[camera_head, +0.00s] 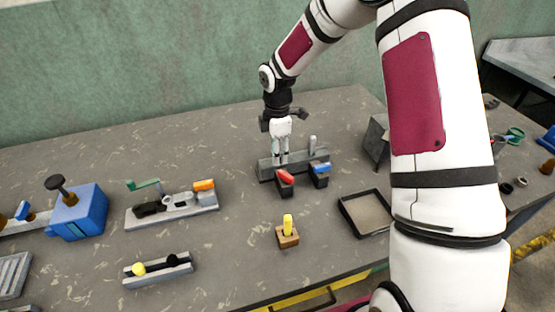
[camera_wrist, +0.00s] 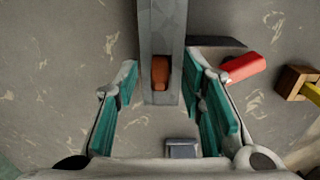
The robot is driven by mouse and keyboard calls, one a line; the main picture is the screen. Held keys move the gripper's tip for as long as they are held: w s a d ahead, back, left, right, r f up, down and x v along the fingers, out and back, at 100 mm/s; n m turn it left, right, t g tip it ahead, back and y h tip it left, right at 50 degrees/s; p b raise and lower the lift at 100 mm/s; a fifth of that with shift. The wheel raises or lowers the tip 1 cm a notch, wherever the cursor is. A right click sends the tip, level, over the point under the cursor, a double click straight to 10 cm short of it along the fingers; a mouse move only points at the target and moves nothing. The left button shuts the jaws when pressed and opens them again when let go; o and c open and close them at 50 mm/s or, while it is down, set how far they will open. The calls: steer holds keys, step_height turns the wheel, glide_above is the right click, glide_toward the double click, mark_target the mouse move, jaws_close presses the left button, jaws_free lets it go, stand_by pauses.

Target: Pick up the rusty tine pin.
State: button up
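The rusty tine pin (camera_wrist: 160,72) shows in the wrist view as a small orange-brown piece set in a long grey rack (camera_wrist: 161,22). In the head view the rack (camera_head: 266,173) lies toward the back of the table, and I cannot make out the rusty pin there. My gripper (camera_head: 281,158) points down over the rack. In the wrist view its teal-padded fingers (camera_wrist: 158,92) are apart, one on each side of the rack end and the pin, with a visible gap to the pin. The gripper holds nothing.
A grey upright pin (camera_head: 312,145) stands on the rack, right of my gripper. Dark holders with a red top (camera_head: 285,176) and a blue top (camera_head: 321,168) stand in front. A shallow tray (camera_head: 344,211) lies right, a yellow peg on a wooden block (camera_head: 288,240) nearer.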

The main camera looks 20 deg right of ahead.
steer(key=shift+c, duration=0.3)
jaws_close()
steer(key=shift+r, duration=0.15)
step_height(320, 180, up, 18)
steer(key=b, duration=0.1)
stand_by(0.4)
